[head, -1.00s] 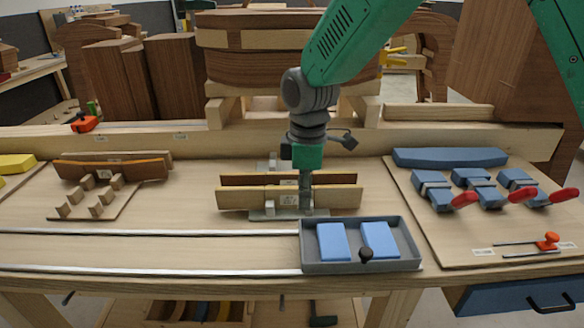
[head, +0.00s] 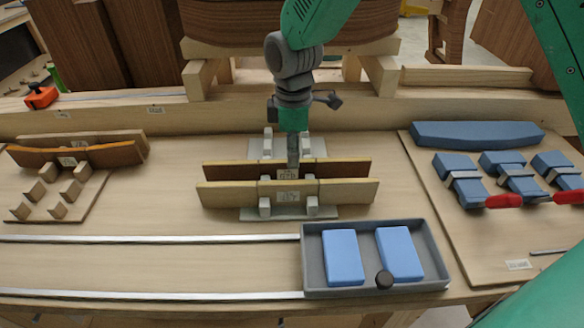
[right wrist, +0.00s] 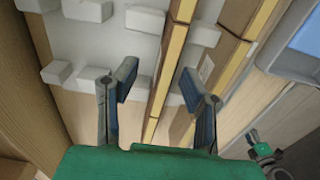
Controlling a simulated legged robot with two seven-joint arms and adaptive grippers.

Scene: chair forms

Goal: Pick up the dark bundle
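A dark brown bundle (head: 235,171) of thin curved strips stands on edge in the grey fixture (head: 260,148) at the middle of the bench. A paler bundle (head: 230,194) stands parallel in front of it. My right gripper (head: 293,160) points down over the middle of the dark bundle. In the right wrist view my right gripper (right wrist: 157,88) is open, with its two fingers apart and a strip edge (right wrist: 172,50) showing between them. I cannot tell whether the fingers touch it. My left gripper is not in view.
A grey tray (head: 311,262) with two blue blocks and a dark knob stands in front right. Blue clamped forms (head: 462,180) with red handles are at right. A rack with brown curved pieces (head: 90,155) is at left. Metal rails (head: 150,238) run along the front.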

